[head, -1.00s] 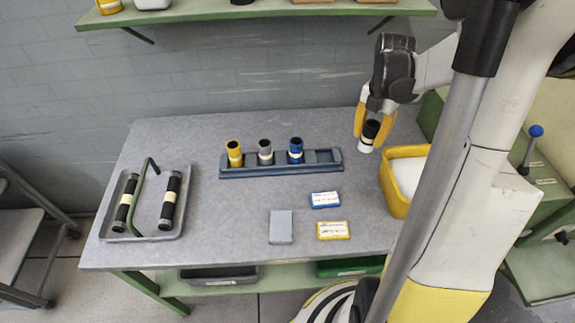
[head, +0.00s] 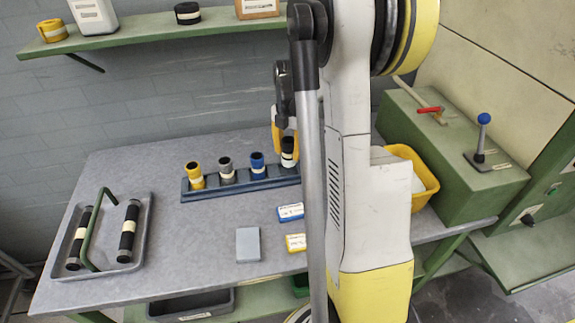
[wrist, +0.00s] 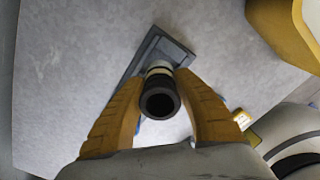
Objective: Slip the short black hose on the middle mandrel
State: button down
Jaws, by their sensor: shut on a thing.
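My gripper (head: 285,130) is shut on the short black hose (head: 287,146), which has a pale band. In the head view they are at the right end of the blue-grey rack (head: 222,186); a yellow, a grey and a blue short hose stand in the rack. In the wrist view the black hose (wrist: 159,101) is between the yellow fingers, its open end towards the camera, with the rack (wrist: 176,50) beyond it. I cannot tell whether the hose's lower end is inside the rack or just above it. I cannot make out a middle mandrel.
A grey tray (head: 143,205) with two long black hoses and a green handle is at the table's left. Blue and yellow labelled cards (head: 290,212) and a grey block (head: 248,244) lie in front of the rack. A yellow bin (head: 425,165) and a green lever box (head: 450,150) are at right.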

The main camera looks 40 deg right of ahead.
notch_tip(320, 180, down, 4)
jog(key=shift+w+f+b, duration=0.1)
jog(key=shift+f+b, duration=0.1)
jog(key=shift+b, duration=0.75)
jog(key=shift+r, duration=0.15)
jog(key=c, duration=1)
grip_release()
